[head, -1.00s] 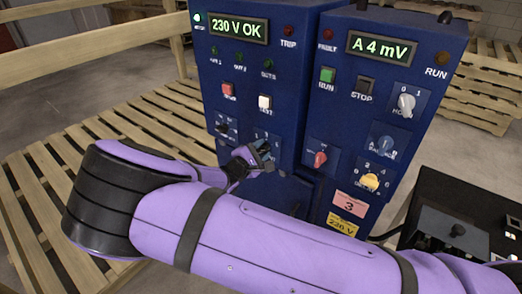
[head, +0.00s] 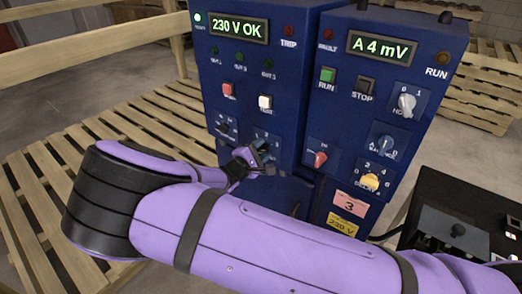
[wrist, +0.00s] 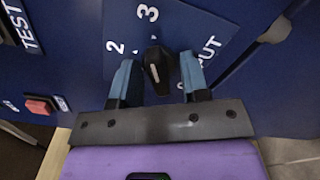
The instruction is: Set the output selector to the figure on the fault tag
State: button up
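The output selector (wrist: 154,72) is a black knob with a white line on a blue plate in the wrist view. The figures 2 and 3 and part of the word OUTPUT show around it. The white line points up and slightly left, roughly toward the 3. My gripper (wrist: 159,70) has one finger on each side of the knob, with a narrow gap showing at both sides. In the head view my gripper (head: 262,153) is at the lower right of the left cabinet and hides most of the selector. A pink tag (head: 349,204) on the right cabinet reads 3.
The left cabinet (head: 245,60) reads 230 V OK. The right cabinet (head: 395,25) carries a red knob (head: 320,159), a yellow knob (head: 370,181) and a yellow label (head: 342,224) beneath the pink tag. A black box (head: 455,215) stands at the right. A wooden pallet (head: 120,125) lies at the left.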

jog(key=v, duration=1.1)
dwell(0.4)
